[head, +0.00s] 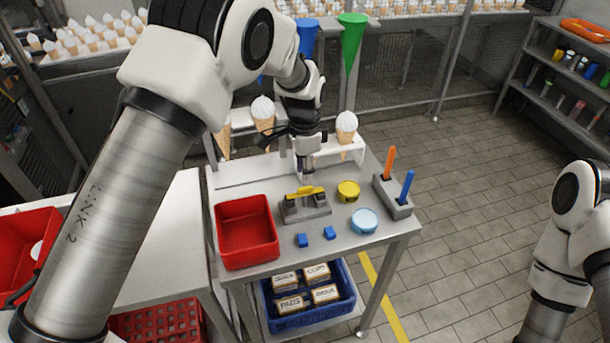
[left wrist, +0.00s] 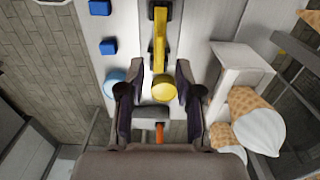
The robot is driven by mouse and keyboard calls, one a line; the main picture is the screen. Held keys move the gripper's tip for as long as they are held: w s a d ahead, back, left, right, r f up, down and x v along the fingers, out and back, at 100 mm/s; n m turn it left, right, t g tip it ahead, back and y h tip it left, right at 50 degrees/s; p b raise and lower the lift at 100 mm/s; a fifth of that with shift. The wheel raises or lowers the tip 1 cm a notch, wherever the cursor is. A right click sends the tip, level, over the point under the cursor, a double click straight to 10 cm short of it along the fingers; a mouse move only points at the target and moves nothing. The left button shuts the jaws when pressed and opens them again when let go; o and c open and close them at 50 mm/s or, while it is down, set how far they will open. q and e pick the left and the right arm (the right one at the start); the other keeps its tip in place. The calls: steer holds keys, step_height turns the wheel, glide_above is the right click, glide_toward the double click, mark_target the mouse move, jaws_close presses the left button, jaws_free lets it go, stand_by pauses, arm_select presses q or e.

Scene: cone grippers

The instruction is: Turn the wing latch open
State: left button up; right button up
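The wing latch is a yellow wing piece (head: 305,193) on a grey base (head: 306,209) in the middle of the steel table. In the left wrist view the yellow wing (left wrist: 159,42) shows beyond the fingertips, lying lengthwise away from me. My left gripper (head: 306,174) points down just behind the latch, apart from it. In the left wrist view the fingers (left wrist: 159,78) are spread with nothing gripped. A round yellow lid (left wrist: 164,88) shows between them, below on the table. My right arm shows at the right edge, its gripper out of view.
A red bin (head: 246,232) stands left of the latch. A yellow round lid (head: 348,191), a light blue lid (head: 364,221) and a holder (head: 392,200) with orange and blue sticks stand right. Blue blocks (head: 303,240) lie in front. Cones (head: 346,128) stand in a rack behind.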

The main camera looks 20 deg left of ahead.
mark_target(305, 188)
arm_select(q)
steer(key=f, duration=0.3)
steer(key=shift+s+d+p, duration=0.15)
steer(key=shift+s+p, duration=0.15)
steer(key=shift+p, duration=0.1)
steer(key=shift+w+f, duration=0.25)
steer(key=shift+f, duration=0.35)
steer(key=shift+w+f, duration=0.2)
steer(key=shift+f, duration=0.4)
steer(key=shift+s+r, duration=0.15)
steer(key=shift+s, duration=0.05)
steer(key=shift+c, duration=1.4)
steer(key=shift+s, duration=0.1)
jaws_close()
